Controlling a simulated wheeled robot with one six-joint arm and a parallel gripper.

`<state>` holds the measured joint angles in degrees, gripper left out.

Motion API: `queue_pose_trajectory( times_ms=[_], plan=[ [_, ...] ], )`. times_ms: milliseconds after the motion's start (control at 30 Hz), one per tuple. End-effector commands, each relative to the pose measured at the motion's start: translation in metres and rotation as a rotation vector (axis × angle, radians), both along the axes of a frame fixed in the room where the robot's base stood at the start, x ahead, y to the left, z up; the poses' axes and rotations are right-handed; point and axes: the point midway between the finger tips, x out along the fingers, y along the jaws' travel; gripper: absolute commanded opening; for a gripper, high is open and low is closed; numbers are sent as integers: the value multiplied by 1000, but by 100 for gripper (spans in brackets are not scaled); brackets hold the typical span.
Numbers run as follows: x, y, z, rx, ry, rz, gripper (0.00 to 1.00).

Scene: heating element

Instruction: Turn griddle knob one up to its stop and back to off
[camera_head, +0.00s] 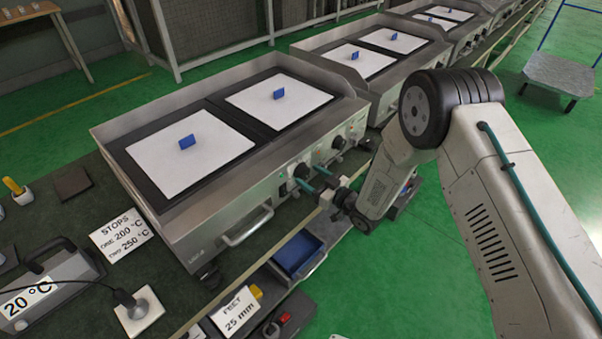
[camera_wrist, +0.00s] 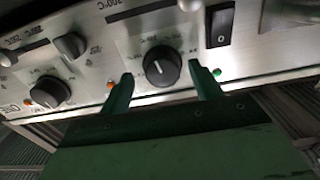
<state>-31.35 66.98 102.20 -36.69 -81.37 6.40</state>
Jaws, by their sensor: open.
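The steel griddle (camera_head: 235,205) stands on the bench with dark knobs on its front panel. My gripper (camera_head: 313,178) is at that panel, its green fingers pointing at a black round knob (camera_head: 302,171). In the wrist view my gripper (camera_wrist: 164,86) is open, with one finger to each side of a black knob (camera_wrist: 162,67) with a pale pointer line. The fingertips look apart from it; their depth is hard to judge. A second black knob (camera_wrist: 48,92) sits to the left. Which one is labelled knob one cannot be read.
Orange (camera_wrist: 110,84) and green (camera_wrist: 217,72) lamps sit nearby.

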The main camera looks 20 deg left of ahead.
Motion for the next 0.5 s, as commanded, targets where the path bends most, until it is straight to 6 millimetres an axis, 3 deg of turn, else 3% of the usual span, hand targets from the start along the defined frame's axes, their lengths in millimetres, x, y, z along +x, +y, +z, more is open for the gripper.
queue_pose_trajectory(
  times_ms=[133, 433, 467, 500],
  plan=[
    [5, 13, 0, -1, 0, 1, 64],
    [7, 16, 0, -1, 1, -1, 64],
    [7, 16, 0, -1, 1, -1, 61],
    [7, 16, 0, -1, 1, -1, 50]
  ],
)
